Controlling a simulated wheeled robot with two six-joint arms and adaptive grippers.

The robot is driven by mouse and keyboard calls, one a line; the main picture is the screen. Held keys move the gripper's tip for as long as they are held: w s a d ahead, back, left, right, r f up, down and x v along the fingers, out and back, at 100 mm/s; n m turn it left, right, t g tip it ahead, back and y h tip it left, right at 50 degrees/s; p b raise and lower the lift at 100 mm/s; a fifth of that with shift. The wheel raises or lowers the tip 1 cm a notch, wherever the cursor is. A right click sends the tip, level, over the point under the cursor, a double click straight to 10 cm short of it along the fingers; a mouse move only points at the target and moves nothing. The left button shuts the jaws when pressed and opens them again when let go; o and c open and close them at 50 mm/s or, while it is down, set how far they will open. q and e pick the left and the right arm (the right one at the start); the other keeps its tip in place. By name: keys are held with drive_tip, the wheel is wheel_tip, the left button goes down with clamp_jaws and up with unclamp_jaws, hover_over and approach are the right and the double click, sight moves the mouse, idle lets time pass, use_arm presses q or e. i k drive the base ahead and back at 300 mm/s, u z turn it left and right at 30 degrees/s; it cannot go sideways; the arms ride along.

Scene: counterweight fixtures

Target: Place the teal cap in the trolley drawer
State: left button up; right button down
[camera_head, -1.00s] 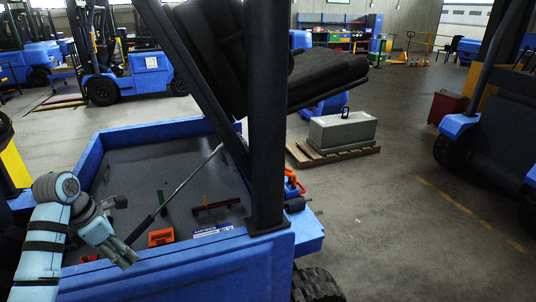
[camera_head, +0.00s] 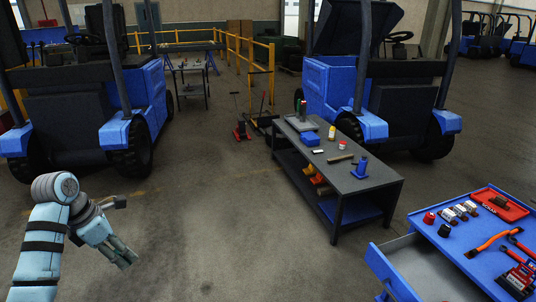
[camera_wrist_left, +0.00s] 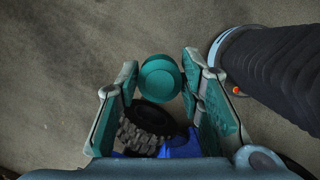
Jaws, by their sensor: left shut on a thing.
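My left gripper (camera_head: 122,254) is at the lower left of the head view, above bare floor. It is shut on the teal cap (camera_wrist_left: 160,78), which sits between the fingertips in the left wrist view; I cannot make the cap out in the head view. The blue trolley (camera_head: 440,245) stands at the lower right, far from the gripper. Its drawer (camera_head: 380,262) is pulled out on the left side, with a grey inside that looks empty where it shows. The picture edge cuts off its near part. My right gripper is not in view.
On the trolley top are a red tray (camera_head: 500,204), red-orange tools (camera_head: 487,243) and small caps. A dark workbench (camera_head: 370,184) with several items stands behind the trolley. Blue forklifts (camera_head: 140,95) stand at the back. The floor between my arm and the trolley is clear.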

sight(440, 283)
drive_tip(key=z, duration=2.1)
drive_tip(key=i, duration=0.95)
drive_tip(key=z, duration=0.25)
